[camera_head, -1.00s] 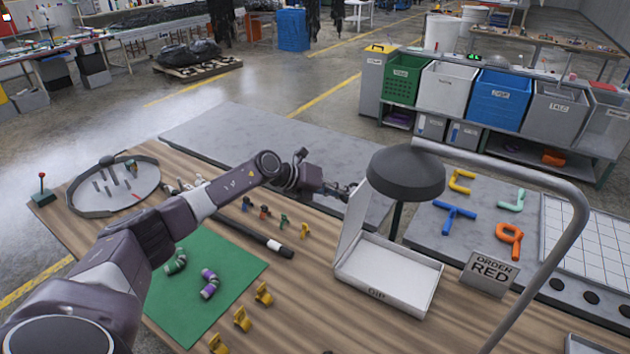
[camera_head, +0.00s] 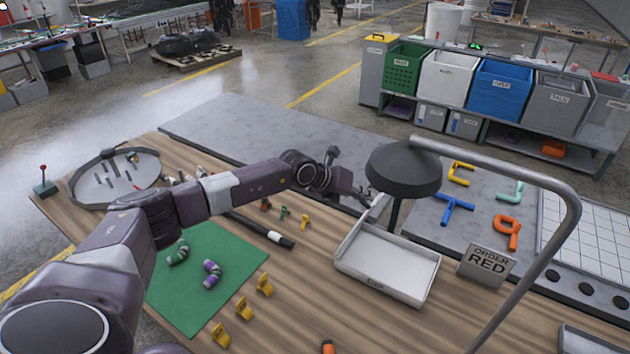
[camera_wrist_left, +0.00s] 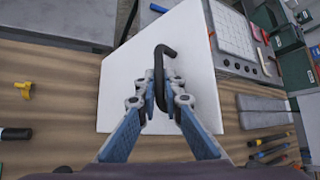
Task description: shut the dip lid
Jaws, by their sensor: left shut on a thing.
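The white dip box (camera_head: 388,266) stands on the wooden bench, open at the top, with a small label on its front. Its white lid (camera_head: 367,222) is raised along the box's left side and seems tilted, seen narrowly. In the wrist view the white panel (camera_wrist_left: 115,95), apparently this lid, fills the middle. My left gripper (camera_head: 368,195) is at the lid's upper edge. In the wrist view its fingers (camera_wrist_left: 160,95) are closed around a black hooked handle (camera_wrist_left: 166,50) in front of the panel. My right gripper is out of view.
A dark round shade (camera_head: 403,170) and bent grey pipe (camera_head: 575,215) stand close behind and right of the box. The "ORDER RED" sign (camera_head: 486,264) is to its right. A green mat (camera_head: 205,290) and yellow clips (camera_head: 243,307) lie left.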

